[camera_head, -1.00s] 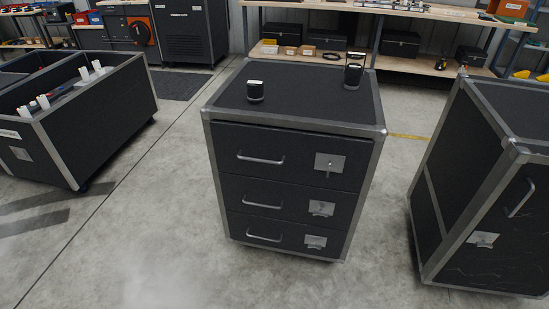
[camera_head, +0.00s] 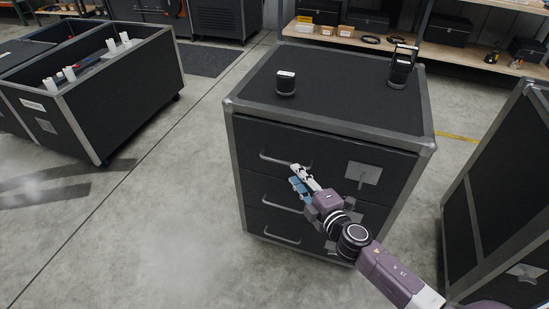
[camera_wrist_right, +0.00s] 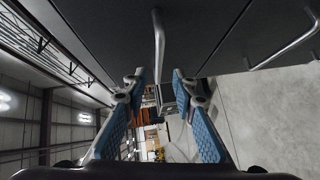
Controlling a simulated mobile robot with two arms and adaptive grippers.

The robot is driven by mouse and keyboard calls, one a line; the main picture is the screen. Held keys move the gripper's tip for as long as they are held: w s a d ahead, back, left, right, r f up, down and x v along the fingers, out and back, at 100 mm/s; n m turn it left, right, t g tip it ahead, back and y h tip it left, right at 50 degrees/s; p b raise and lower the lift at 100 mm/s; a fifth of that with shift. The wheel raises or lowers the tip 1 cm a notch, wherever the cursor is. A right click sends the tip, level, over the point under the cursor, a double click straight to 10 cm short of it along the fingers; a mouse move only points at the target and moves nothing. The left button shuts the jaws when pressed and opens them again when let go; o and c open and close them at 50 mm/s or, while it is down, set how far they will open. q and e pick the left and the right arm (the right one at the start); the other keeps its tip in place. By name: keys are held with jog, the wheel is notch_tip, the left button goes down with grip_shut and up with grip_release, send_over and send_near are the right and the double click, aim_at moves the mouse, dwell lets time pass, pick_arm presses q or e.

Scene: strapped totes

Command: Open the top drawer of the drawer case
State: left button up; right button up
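The drawer case (camera_head: 330,118) is black with grey metal edges and has three drawers, one above the other. Its top drawer (camera_head: 335,150) looks shut, with a silver bar handle (camera_head: 275,159) on the left and a metal latch plate (camera_head: 363,174) on the right. My right gripper (camera_head: 297,174) is open in front of the top drawer, close to the right part of its handle. In the right wrist view, a handle (camera_wrist_right: 159,45) shows between and beyond the two open fingers (camera_wrist_right: 159,77); I see no grip on it. My left gripper is not in view.
A small black cylinder (camera_head: 286,84) and a black lantern-like item (camera_head: 402,68) stand on the case top. A strapped case (camera_head: 500,190) stands at the right, an open tote (camera_head: 125,95) at the left. Floor in front of the case is clear.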

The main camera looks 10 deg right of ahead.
aim_at(286, 162)
jog(key=shift+x, duration=3.75)
jog(key=shift+r, duration=0.15)
jog(key=shift+c, duration=0.2)
grip_shut()
